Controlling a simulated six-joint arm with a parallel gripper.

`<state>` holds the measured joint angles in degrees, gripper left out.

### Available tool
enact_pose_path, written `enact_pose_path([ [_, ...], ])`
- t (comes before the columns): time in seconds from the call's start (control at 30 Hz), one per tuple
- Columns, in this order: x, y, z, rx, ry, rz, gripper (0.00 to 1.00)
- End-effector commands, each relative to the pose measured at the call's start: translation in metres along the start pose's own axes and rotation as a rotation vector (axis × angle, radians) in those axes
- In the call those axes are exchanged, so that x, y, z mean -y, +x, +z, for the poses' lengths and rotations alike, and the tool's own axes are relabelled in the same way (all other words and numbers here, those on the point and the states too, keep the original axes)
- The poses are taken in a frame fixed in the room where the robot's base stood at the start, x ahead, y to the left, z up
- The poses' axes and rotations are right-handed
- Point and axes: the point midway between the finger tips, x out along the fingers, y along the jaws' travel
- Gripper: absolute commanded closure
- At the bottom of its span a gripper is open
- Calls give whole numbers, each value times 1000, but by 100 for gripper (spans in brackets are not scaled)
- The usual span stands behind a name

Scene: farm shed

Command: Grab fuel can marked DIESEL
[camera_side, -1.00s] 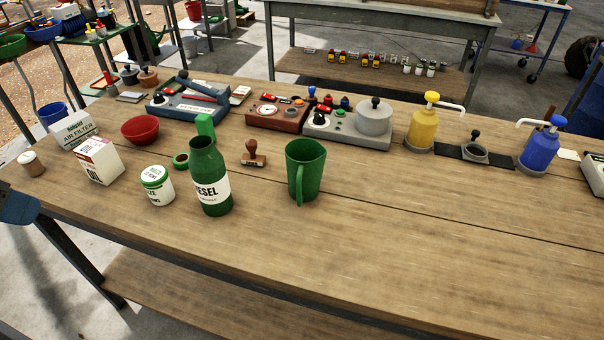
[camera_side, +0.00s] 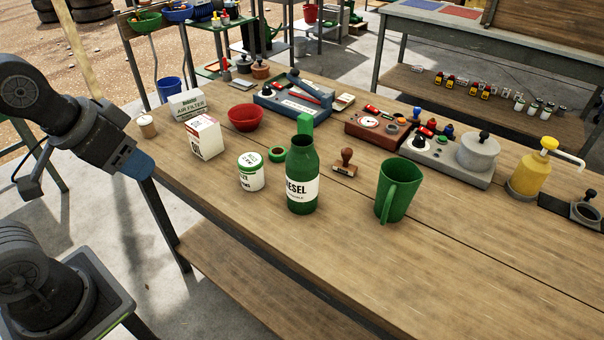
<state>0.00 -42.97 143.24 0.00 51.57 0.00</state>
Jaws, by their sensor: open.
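The fuel can marked DIESEL (camera_side: 302,180) is a dark green bottle-shaped can with a white label. It stands upright on the wooden bench (camera_side: 300,260), with a lighter green piece showing behind its neck. My gripper (camera_side: 140,168) is the blue end of the dark arm at the left. It is open and empty, beyond the bench's left edge, well apart from the can. Its separate fingers are hard to make out from this side.
A white jar (camera_side: 250,173) and green tape roll (camera_side: 278,154) are near the can's left. A stamp (camera_side: 345,163) and green mug (camera_side: 398,190) stand to its right. An oil box (camera_side: 206,138) is further left. The bench front is clear.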

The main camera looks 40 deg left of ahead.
Motion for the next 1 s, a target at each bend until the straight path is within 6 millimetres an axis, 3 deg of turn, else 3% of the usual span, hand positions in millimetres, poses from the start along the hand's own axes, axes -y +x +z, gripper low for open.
enact_pose_path([
  [0.47,0,0,0,0,0,0,57],
  [1.0,0,0,0,0,0,0,8],
])
